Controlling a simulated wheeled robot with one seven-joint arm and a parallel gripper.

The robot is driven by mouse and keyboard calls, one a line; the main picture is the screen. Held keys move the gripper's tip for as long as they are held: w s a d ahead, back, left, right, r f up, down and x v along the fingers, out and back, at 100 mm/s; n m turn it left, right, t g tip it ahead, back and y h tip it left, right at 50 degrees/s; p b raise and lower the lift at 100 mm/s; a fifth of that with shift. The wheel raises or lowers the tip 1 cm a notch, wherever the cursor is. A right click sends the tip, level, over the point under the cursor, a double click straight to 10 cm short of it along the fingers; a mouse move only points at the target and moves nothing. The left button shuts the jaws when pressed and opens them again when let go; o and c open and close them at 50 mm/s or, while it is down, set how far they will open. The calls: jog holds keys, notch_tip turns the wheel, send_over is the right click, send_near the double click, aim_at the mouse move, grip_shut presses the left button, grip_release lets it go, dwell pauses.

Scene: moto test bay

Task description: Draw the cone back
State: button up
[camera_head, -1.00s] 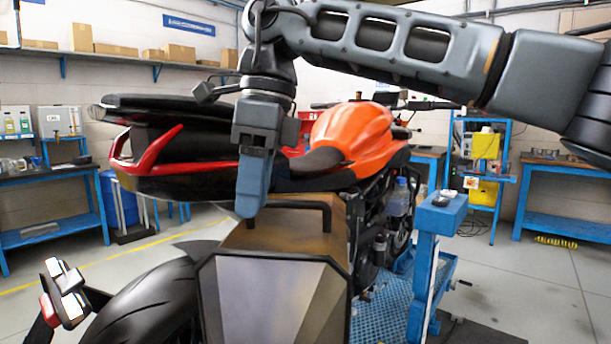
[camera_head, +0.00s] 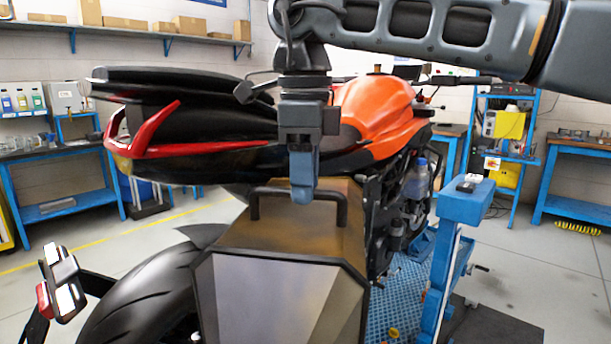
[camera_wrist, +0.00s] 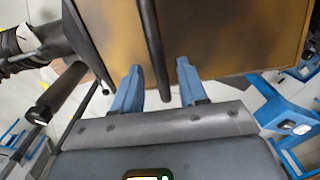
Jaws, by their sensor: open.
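No cone can be made out in either view. My gripper (camera_head: 303,196) points down at the middle of the dark handle (camera_head: 268,191) on top of the brown and grey side case (camera_head: 275,300) of the motorcycle. In the wrist view the two blue fingers of my gripper (camera_wrist: 160,80) stand apart, with the dark handle bar (camera_wrist: 152,45) running between them in the picture. The gold-brown case top (camera_wrist: 230,40) lies beyond them. Whether the fingers touch the handle cannot be told. Nothing is gripped.
The orange and black motorcycle (camera_head: 375,115) stands behind the case. Its rear tyre (camera_head: 140,305) is at the lower left. A blue post (camera_head: 452,230) with a small item on top stands close on the right. Blue benches (camera_head: 60,180) line the walls, with open floor between.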

jog(key=shift+f, duration=0.1)
jog(key=shift+c, duration=0.4)
grip_shut()
